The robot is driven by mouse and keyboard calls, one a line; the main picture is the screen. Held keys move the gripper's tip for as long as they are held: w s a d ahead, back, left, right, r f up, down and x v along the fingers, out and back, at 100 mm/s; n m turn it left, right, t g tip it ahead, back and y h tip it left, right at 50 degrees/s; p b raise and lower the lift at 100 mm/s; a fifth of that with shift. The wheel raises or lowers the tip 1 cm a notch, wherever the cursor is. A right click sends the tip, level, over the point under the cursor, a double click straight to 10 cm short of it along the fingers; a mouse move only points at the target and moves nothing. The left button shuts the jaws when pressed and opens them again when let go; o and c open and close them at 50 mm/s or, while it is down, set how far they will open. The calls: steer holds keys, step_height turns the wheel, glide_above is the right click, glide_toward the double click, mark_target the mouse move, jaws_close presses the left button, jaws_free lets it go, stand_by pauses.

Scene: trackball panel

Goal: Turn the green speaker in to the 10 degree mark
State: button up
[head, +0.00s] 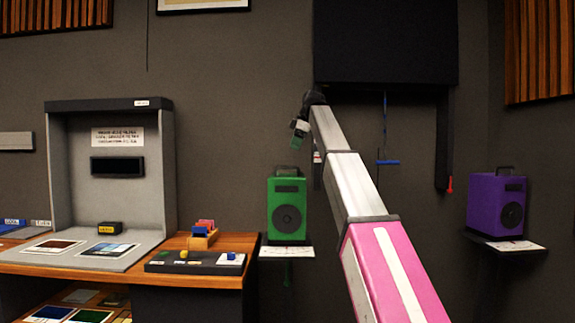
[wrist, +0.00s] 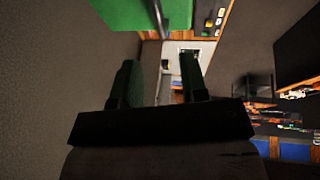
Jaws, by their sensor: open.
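The green speaker (head: 287,198) stands upright on a small wall shelf, with a round dark cone facing me and a black handle on top. A white card (head: 284,253) lies at the shelf's front edge; its marks are too small to read. My gripper (head: 297,138) is open and empty, above the speaker's handle and slightly to its right, apart from it. In the wrist view, the two dark green fingers (wrist: 160,80) are spread. The green speaker's surface (wrist: 115,12) fills the top of that view, with a dark bar, likely the handle, crossing it.
A purple speaker (head: 497,205) stands on another shelf at the right. A dark cabinet (head: 386,42) hangs above my arm. At the left are a grey booth (head: 160,150) and a wooden counter (head: 205,280) with a black button panel (head: 196,262). Open space lies right of the green speaker.

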steer(key=x, duration=0.9)
steer(key=shift+r, duration=0.1)
jaws_close()
